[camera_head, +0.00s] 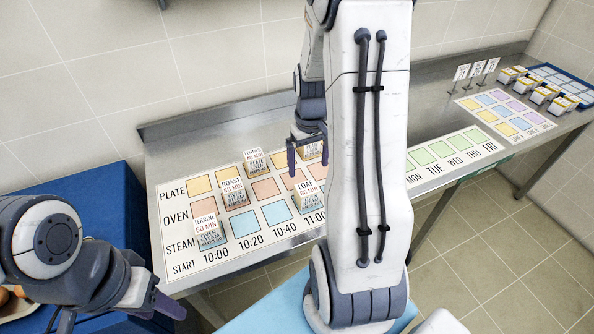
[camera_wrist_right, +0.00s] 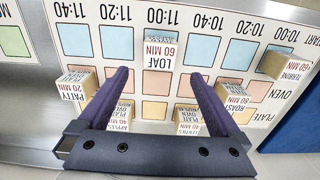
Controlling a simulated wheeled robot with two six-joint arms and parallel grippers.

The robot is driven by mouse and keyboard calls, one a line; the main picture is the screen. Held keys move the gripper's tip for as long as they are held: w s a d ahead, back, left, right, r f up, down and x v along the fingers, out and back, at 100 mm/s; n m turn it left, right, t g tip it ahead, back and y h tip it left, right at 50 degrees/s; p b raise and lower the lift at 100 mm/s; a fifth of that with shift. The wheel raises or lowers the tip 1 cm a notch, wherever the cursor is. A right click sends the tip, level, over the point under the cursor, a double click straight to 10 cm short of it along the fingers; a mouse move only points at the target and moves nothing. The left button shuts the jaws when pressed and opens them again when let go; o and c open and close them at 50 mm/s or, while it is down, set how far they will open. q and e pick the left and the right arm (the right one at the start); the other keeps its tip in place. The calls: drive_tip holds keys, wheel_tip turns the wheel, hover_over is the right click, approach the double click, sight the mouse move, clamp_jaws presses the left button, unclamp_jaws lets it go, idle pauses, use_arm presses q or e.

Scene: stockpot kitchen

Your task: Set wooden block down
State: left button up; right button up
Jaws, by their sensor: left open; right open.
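The wooden loaf block (camera_head: 310,194), labelled "LOAF 60 MIN", stands upright on the printed schedule board, in the blue steam row at the 11:00 column. It also shows in the right wrist view (camera_wrist_right: 160,52), just ahead of and between the fingertips. My right gripper (camera_head: 308,160) is open over the board, behind the loaf block in the head view, and its fingers do not appear to touch the block. In the right wrist view the gripper (camera_wrist_right: 160,75) has nothing between its fingers. My left gripper (camera_head: 118,312) is open at the lower left, away from the board.
Other blocks stand close by: terrine (camera_head: 208,233), roast (camera_head: 234,194), lentils (camera_head: 256,162) and apples (camera_wrist_right: 121,119). A patty block (camera_wrist_right: 76,88) stands on the other side. My right arm hides part of the board. A weekday strip (camera_head: 455,150) lies right.

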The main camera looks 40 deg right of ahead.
drive_tip(key=s+a+r+n, duration=0.1)
drive_tip(key=a+r+n, duration=0.15)
drive_tip(key=a, duration=0.75)
drive_tip(key=s+a+r+n, duration=0.15)
drive_tip(key=a+r, duration=0.25)
drive_tip(key=a, duration=0.5)
drive_tip(key=s+a+r+n, duration=0.1)
drive_tip(key=s+a+n, duration=0.2)
drive_tip(key=s+a, duration=0.3)
drive_tip(key=s+a+r+n+y, duration=0.1)
drive_tip(key=s+a+n, duration=0.1)
drive_tip(key=s+a, duration=0.4)
drive_tip(key=shift+s+r+n, duration=0.25)
drive_tip(key=shift+s+n, duration=0.15)
drive_tip(key=shift+s, duration=0.5)
